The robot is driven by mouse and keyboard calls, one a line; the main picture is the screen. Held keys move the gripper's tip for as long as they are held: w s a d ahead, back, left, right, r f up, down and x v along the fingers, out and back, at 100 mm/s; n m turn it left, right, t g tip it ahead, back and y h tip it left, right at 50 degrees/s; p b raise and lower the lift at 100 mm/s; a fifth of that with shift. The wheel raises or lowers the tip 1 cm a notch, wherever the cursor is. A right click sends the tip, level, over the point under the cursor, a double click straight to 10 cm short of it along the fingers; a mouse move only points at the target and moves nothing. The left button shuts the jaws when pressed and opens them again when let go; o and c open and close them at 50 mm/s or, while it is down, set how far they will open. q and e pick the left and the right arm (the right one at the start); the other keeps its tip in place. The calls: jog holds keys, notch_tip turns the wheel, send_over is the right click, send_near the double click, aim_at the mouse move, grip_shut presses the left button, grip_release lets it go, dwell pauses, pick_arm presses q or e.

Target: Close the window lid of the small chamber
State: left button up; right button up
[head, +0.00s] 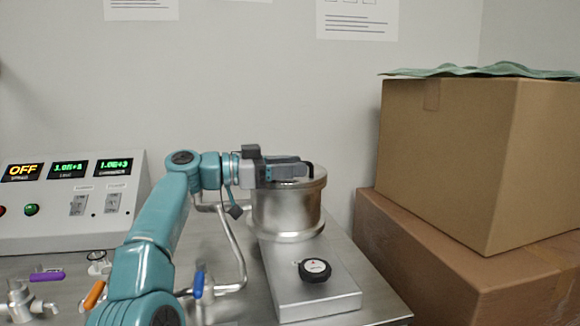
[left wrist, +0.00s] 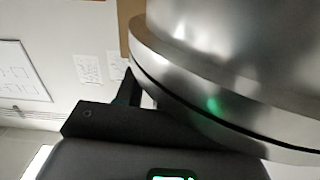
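The small chamber (head: 287,215) is a shiny metal cylinder on a metal block in the middle of the head view. Its top rim (head: 318,180) is partly hidden by my left gripper (head: 300,171), which lies level across the top from the left. I cannot make out the window lid apart from the rim or tell its angle. In the left wrist view, a large curved metal flange (left wrist: 220,95) with a dark seam fills the right side, very close to the dark gripper (left wrist: 132,95). Whether the fingers are apart or touch the metal is unclear. My right gripper is not in view.
A control panel (head: 65,205) with lit displays stands at the left. Valves with purple (head: 46,276), orange (head: 94,294) and blue handles are on the steel table. Cardboard boxes (head: 440,150) stand at the right.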

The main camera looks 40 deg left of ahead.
pick_arm(q)
jog(key=shift+d, duration=0.1)
jog(key=p+v, duration=0.1)
jog(key=v, duration=1.5)
